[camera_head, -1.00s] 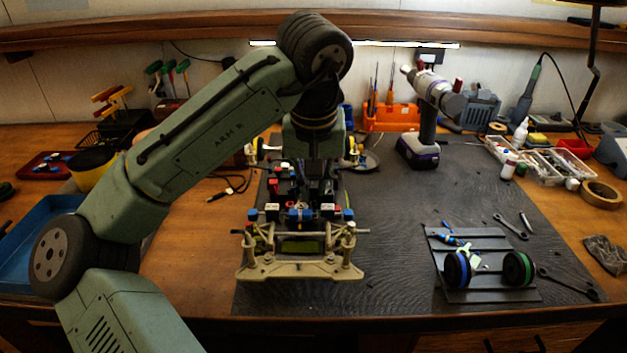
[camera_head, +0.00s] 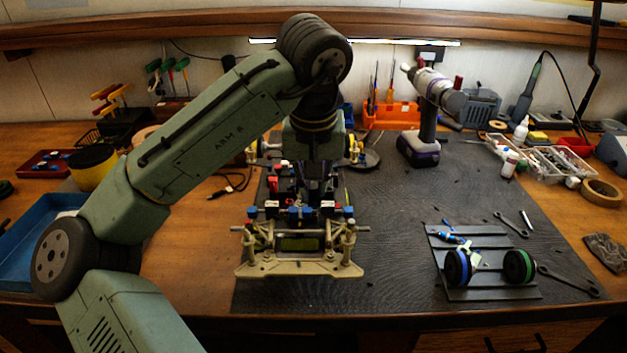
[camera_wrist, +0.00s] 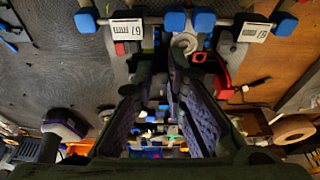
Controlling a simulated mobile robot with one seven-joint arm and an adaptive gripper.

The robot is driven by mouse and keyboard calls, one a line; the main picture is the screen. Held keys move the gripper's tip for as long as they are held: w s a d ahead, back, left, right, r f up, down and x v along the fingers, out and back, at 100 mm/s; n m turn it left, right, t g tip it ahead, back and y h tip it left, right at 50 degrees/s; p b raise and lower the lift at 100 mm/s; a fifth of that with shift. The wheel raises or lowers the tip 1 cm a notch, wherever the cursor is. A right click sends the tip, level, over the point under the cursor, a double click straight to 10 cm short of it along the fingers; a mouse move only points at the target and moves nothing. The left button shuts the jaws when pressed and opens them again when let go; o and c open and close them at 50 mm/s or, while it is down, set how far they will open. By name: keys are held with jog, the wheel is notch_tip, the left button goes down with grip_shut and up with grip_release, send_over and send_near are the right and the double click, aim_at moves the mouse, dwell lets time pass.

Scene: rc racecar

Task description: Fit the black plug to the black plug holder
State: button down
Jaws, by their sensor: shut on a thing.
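My gripper (camera_head: 315,188) points down into the middle of the RC car (camera_head: 300,268), which stands on the dark mat. In the wrist view, the two dark fingers of my gripper (camera_wrist: 164,68) come close together at their tips over the car. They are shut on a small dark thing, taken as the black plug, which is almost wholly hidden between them. The black plug holder cannot be told apart from the dark parts in the car. A red connector (camera_wrist: 221,87) lies beside the right finger in the wrist view.
Blue-capped posts and white labelled blocks (camera_wrist: 127,29) stand close to the fingers. A black cable (camera_head: 232,184) lies left of the car. A cordless drill (camera_head: 424,140) stands behind right. A dark plate (camera_head: 480,280) with wheels lies at right. The mat between is clear.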

jog(key=c, duration=1.5)
grip_release()
jog(key=shift+f, duration=0.15)
jog(key=shift+c, duration=0.2)
jog(key=v, duration=1.2)
